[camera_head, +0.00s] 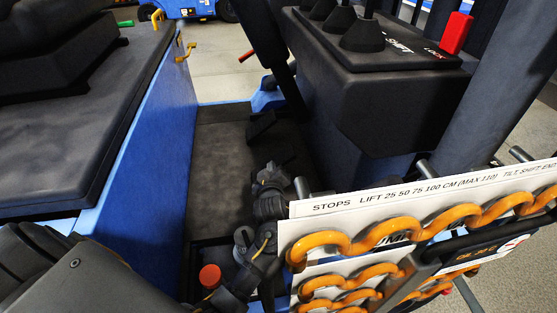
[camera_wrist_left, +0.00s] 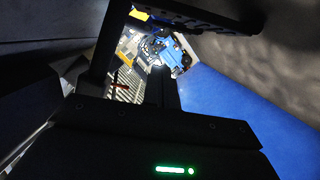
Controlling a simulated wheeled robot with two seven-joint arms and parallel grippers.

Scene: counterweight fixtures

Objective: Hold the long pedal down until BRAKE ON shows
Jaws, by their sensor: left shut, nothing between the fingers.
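A dark flat pedal (camera_head: 261,126) stands tilted in the footwell beyond my left gripper. I cannot tell for certain whether it is the long pedal. My left gripper (camera_head: 268,178) is dark, low in the footwell, and appears shut and empty. In the head view it appears apart from that pedal, with dark floor between them. In the left wrist view, dark bars and a housing with a green light fill much of the picture, and no pedal can be made out. No BRAKE ON sign is readable. My right gripper is not in view.
A blue side wall (camera_head: 150,140) and dark seat (camera_head: 80,130) bound the footwell on the left. A dark console (camera_head: 385,105) with levers and a red handle (camera_head: 455,33) bounds it on the right. A white STOPS plate (camera_head: 330,207) with orange chain is close at front right. A red knob (camera_head: 210,277) is low.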

